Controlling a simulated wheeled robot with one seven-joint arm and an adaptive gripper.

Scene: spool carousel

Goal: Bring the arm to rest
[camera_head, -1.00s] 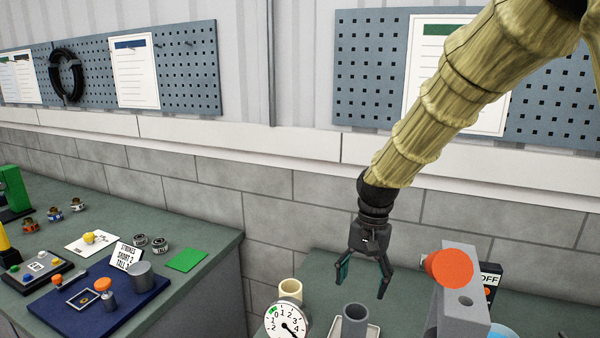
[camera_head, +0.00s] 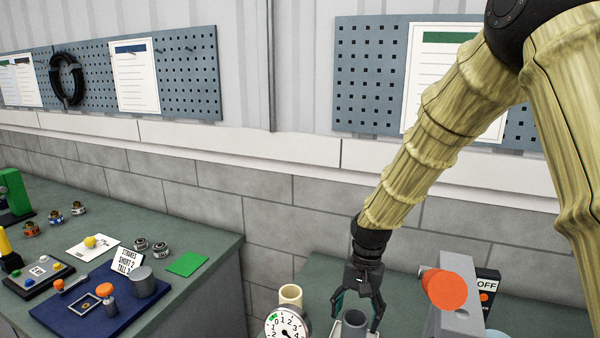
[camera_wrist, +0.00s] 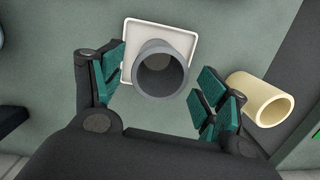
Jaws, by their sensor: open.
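My gripper (camera_head: 356,322) is at the lower right of the head view, pointing down over the right bench. Its fingers are spread and nothing is between them that I can see held. A grey hollow cylinder (camera_wrist: 160,78) stands on a white square tray (camera_wrist: 133,28) in the wrist view. The cylinder lies ahead of and between the two open fingers (camera_wrist: 158,90); I cannot tell the height gap. In the head view the grey cylinder (camera_head: 355,318) is partly hidden by the gripper.
A cream tube (camera_head: 290,294) and a round dial (camera_head: 287,326) stand left of the gripper. A grey bracket with an orange knob (camera_head: 446,290) and an OFF box (camera_head: 488,286) stand right. A left bench holds a blue board (camera_head: 75,315) and small parts. The wall is behind.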

